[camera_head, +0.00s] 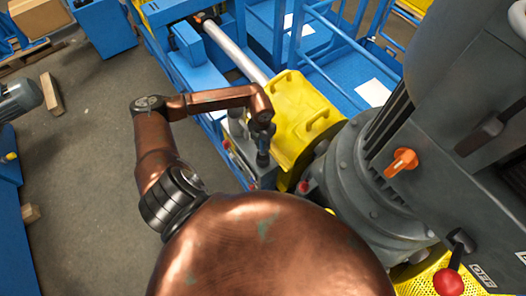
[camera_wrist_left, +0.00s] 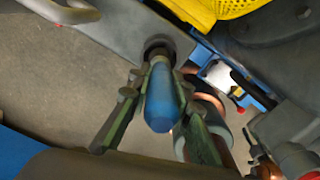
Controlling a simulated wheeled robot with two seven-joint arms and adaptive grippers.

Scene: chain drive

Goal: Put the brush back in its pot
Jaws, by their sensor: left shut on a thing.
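The brush shows as a rounded blue handle (camera_wrist_left: 162,98) in the left wrist view, with its end towards the camera. My left gripper (camera_wrist_left: 159,82) has its green fingers shut on the handle, one on each side. Beyond the fingers, the brush's far end meets a dark round opening (camera_wrist_left: 158,45) in a grey part, which looks like the pot. The brush head is hidden, and I cannot tell how deep it sits. My right gripper is not in view.
A yellow guard (camera_head: 302,115) and a large grey motor housing (camera_head: 375,165) stand close on the right. Blue machine frames (camera_head: 195,70) lie behind. A red-knobbed lever (camera_head: 449,282) is at lower right. Grey floor (camera_head: 85,150) is open on the left.

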